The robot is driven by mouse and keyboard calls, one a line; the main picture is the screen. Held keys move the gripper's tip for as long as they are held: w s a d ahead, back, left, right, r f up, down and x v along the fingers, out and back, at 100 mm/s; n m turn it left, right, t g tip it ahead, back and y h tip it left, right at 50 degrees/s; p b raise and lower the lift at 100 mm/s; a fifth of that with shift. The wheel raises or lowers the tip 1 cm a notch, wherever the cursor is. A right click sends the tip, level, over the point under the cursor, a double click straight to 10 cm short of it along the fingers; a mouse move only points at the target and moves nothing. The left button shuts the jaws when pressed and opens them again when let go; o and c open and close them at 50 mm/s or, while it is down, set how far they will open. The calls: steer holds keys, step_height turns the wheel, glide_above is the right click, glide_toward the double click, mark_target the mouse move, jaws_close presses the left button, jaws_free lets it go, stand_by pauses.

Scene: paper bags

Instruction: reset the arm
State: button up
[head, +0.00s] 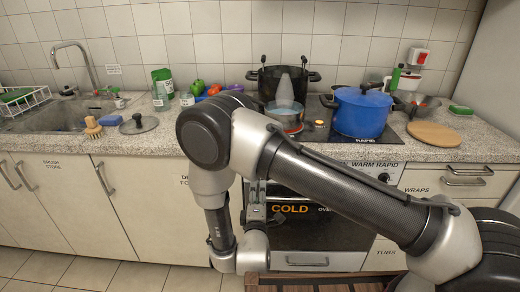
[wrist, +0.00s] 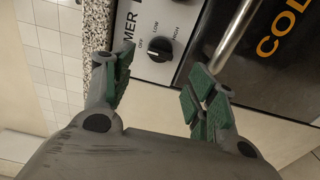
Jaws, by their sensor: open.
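My gripper shows in the wrist view (wrist: 165,95) with its two green-padded fingers spread apart and nothing between them. Beyond the fingers is the oven front with a black knob (wrist: 161,49) marked OFF, and a metal handle bar (wrist: 231,40). In the head view my arm reaches in from the lower right, rises to a bend before the counter, and its wrist hangs down in front of the oven (head: 305,235). In that view my gripper (head: 256,196) is partly hidden by the wrist and its fingers are hard to make out.
The counter (head: 165,141) behind my arm holds a sink (head: 45,119), a lid (head: 138,124), a blue pot (head: 360,112), a black pot (head: 311,84) and a wooden board (head: 434,134). Cabinets (head: 127,228) line the front. Tiled floor at lower left is clear.

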steer(key=s+a+f+m+g+y, duration=0.1)
steer(key=s+f+m+g, duration=0.15)
steer(key=f+g, duration=0.35)
steer(key=s+a+f+m+g+y, duration=0.1)
steer(key=s+f+m+g, duration=0.2)
steer(key=f, duration=0.6)
steer(key=s+d+r+m+g, duration=0.25)
steer(key=s+r+g, duration=0.2)
steer(key=r, duration=0.35)
steer(key=s+d+r+m+g, duration=0.25)
steer(key=r+g, duration=0.25)
steer(key=r, duration=0.3)
steer(key=s+d+r+m+t, duration=0.1)
steer(key=s+d+r+m, duration=0.1)
steer(key=d+r, duration=0.9)
steer(key=s+d+r+m+t+h, duration=0.1)
steer(key=s+d+r, duration=0.4)
steer(key=d+r, duration=0.6)
steer(key=s+d+r+m+t, duration=0.3)
steer(key=s+d+r+m, duration=0.1)
steer(key=d+r, duration=0.7)
steer(key=shift+s+d+r, duration=0.15)
steer(key=shift+d+r, duration=0.05)
steer(key=shift+d, duration=0.6)
